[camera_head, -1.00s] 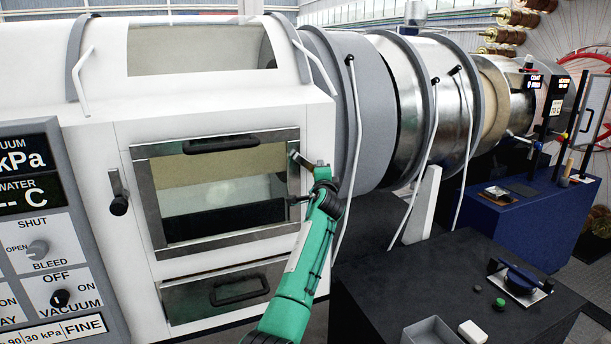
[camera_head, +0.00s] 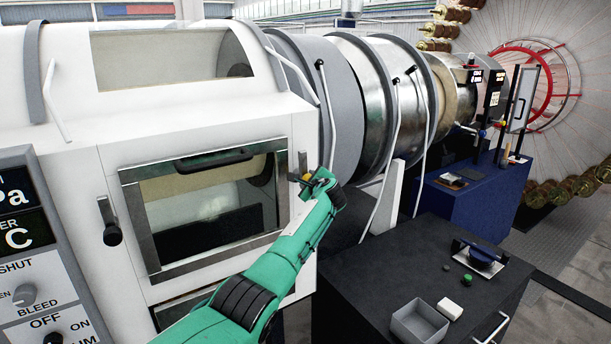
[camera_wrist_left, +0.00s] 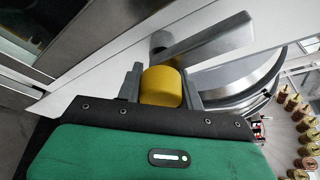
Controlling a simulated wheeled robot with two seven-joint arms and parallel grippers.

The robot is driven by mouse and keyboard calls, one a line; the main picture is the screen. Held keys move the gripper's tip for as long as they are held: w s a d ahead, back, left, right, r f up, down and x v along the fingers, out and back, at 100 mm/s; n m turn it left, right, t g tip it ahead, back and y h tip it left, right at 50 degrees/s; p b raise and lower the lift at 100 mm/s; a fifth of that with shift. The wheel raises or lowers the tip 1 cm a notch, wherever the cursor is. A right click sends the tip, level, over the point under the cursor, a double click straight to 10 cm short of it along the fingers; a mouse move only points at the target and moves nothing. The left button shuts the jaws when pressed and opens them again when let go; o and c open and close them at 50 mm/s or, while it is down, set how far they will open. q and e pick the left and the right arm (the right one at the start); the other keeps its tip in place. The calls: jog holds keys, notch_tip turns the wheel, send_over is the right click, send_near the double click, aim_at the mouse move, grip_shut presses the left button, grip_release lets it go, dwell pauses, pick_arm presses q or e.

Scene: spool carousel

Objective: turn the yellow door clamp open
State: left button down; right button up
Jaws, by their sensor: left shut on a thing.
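The yellow door clamp is a grey lever with a yellow knob (camera_head: 306,177) at the right edge of the white chamber's framed window door (camera_head: 133,215). In the left wrist view the yellow knob (camera_wrist_left: 160,86) sits between the two fingers of my left gripper (camera_wrist_left: 161,91), and the grey lever (camera_wrist_left: 212,42) runs up to the right behind it. In the head view my left gripper (camera_head: 316,181) is at the knob and partly hides it. It is shut on the knob. The door lies flat in its frame. My right gripper is not in view.
A second clamp with a black knob (camera_head: 113,236) hangs down left of the door. A control panel (camera_head: 30,270) stands at the lower left. A dark bench (camera_head: 385,275) with a grey tray (camera_head: 419,326) is right of my arm. White rails (camera_head: 332,120) rise close by.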

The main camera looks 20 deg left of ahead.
pick_arm(q)
jog(key=shift+a+r+m+p, duration=0.15)
jog(key=shift+r+m+p, duration=0.15)
jog(key=shift+r, duration=0.05)
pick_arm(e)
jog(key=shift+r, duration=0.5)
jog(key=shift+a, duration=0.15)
pick_arm(q)
jog(key=c, duration=1.2)
grip_release()
jog(key=o, duration=0.3)
jog(key=shift+a+f, duration=0.1)
jog(key=shift+f, duration=0.15)
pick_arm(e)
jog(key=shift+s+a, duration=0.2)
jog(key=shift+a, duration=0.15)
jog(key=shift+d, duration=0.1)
